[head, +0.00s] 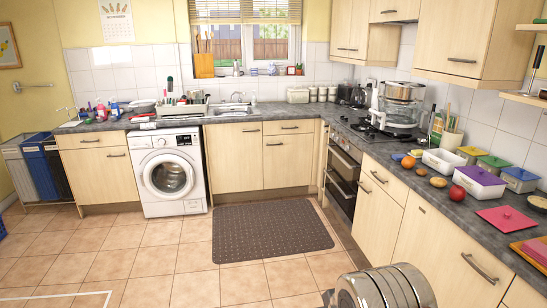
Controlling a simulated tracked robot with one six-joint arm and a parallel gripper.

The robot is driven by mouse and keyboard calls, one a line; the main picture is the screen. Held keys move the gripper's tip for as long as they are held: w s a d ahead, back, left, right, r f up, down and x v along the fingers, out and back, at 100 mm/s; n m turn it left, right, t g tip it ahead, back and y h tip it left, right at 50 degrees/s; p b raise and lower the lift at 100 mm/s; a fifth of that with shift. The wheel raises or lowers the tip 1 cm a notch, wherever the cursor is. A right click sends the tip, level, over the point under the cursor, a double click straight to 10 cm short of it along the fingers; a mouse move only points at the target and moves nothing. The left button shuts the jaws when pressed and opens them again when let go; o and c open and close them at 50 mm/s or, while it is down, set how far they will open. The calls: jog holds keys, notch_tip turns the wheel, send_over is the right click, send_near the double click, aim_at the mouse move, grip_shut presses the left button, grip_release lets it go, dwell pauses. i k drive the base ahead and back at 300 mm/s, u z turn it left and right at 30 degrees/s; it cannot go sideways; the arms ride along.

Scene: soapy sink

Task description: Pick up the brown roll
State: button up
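Several small round brown items lie on the right-hand grey worktop in the head view, too small to tell for sure which is the brown roll. One tan-brown item (438,182) lies just left of a red apple (457,193). A smaller brown item (421,172) lies behind it, near an orange (408,162). Another brown rounded item (537,202) is at the right picture edge, behind a pink board. A ribbed silver part of my arm shows at the bottom, well short of these items. My gripper's fingers are not visible.
The right worktop (380,155) also holds a white tub (442,161), a purple box (479,182), other lidded boxes and a pink board (507,219). The hob and a steamer (400,105) stand farther back. A dark mat (270,230) lies on otherwise open tiled floor.

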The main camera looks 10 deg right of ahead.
aim_at(436, 182)
jog(key=z, duration=0.25)
jog(key=i, duration=2.15)
jog(key=z, duration=0.55)
jog(key=i, duration=1.85)
jog(key=z, duration=0.25)
